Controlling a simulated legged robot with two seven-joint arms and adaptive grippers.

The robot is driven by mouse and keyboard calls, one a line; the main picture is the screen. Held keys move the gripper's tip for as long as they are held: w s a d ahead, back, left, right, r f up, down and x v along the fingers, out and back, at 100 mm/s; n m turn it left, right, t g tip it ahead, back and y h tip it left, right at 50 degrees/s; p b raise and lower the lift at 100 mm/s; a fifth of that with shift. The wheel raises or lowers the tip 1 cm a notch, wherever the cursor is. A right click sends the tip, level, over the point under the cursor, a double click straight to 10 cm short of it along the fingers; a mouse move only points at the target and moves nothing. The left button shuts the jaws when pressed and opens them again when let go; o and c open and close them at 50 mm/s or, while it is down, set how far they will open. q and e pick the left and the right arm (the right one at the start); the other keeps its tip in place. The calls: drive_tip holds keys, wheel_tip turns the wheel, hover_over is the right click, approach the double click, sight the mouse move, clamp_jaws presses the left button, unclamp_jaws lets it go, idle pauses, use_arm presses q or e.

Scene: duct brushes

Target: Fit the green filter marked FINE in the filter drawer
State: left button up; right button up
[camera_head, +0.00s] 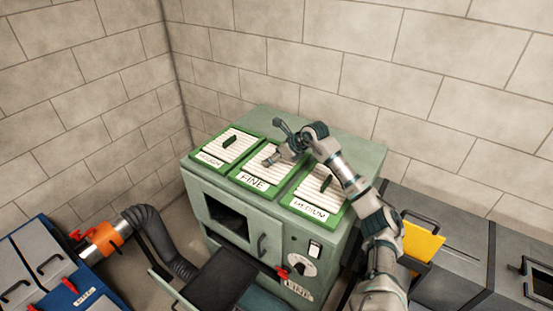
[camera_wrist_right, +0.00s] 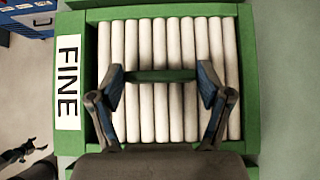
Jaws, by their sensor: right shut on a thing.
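The green filter marked FINE (camera_head: 259,168) has white pleats and lies on top of the green cabinet (camera_head: 360,152), between two similar green filters. It fills the right wrist view (camera_wrist_right: 247,80), with its label at the left. My right gripper (camera_head: 272,158) is over it, its fingers shut on the green bar handle (camera_wrist_right: 160,76), one finger at each end. A dark tray with a bar handle, seemingly the filter drawer (camera_head: 222,282), stands out from the cabinet's front, below a dark square opening (camera_head: 228,219). I see no filter in it.
A MEDIUM filter (camera_head: 317,194) lies close on the right and another green filter (camera_head: 228,147) on the left. A blue unit (camera_head: 62,275) with a grey hose (camera_head: 158,238) stands at left. Grey bins and a yellow panel (camera_head: 423,240) are at right.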

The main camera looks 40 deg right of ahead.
use_arm(q)
drive_tip(key=shift+w+a+r+p, duration=0.1)
drive_tip(key=shift+w+r+p, duration=0.05)
drive_tip(key=shift+r+p, duration=1.1)
drive_tip(key=shift+w+a+r+p, duration=0.1)
drive_tip(key=shift+r+p, duration=1.05)
drive_tip(key=shift+p, duration=0.05)
use_arm(e)
wheel_tip(320, 180, up, 13)
drive_tip(key=shift+d, duration=0.25)
